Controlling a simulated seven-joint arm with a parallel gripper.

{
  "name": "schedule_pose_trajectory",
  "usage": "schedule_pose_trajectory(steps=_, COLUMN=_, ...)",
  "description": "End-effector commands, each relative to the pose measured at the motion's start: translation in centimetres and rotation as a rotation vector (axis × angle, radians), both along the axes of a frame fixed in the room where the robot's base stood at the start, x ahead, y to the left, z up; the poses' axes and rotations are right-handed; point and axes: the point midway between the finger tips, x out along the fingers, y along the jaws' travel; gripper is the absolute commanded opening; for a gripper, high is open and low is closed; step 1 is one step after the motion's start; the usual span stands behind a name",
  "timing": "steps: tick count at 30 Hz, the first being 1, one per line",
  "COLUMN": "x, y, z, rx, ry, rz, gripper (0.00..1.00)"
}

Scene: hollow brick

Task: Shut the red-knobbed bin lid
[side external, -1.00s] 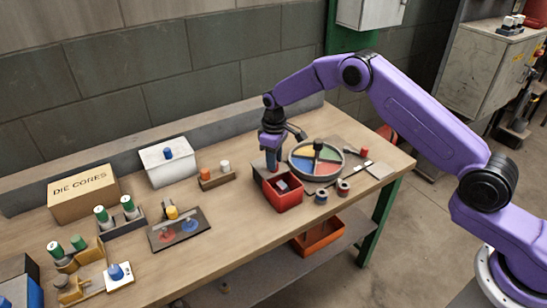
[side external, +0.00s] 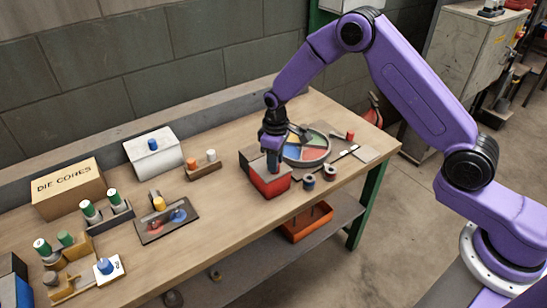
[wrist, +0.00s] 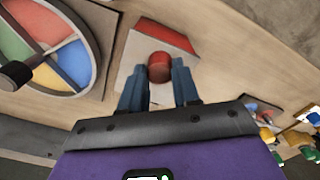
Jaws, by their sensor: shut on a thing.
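The small red bin (side external: 270,186) stands on the workbench near its front edge. The red knob (wrist: 159,62) on the lid is between my fingers. My gripper (side external: 272,169) points down over the bin, shut on the knob, and hides it in the side view. The bin's inside is hidden.
A round tray with coloured sectors (side external: 329,152) stands close behind and right of the bin. Dark spools (side external: 308,182) lie to the right. A block with two pegs (side external: 203,172) and a white box (side external: 140,166) stand left. Bare bench lies between.

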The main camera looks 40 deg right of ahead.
Motion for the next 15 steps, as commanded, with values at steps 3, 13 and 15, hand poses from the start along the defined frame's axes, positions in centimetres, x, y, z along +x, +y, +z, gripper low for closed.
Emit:
schedule_pose_trajectory(steps=3, x=-0.52, y=0.09, z=-0.02, rx=-0.004, ry=0.018, rz=0.002, gripper=0.00)
schedule_pose_trajectory(steps=13, x=-0.39, y=0.06, z=-0.03, rx=-0.003, ry=0.014, rz=0.002, gripper=0.57)
schedule_pose_trajectory(steps=15, x=-0.34, y=0.04, z=0.00, rx=-0.002, ry=0.013, rz=0.002, gripper=0.57)
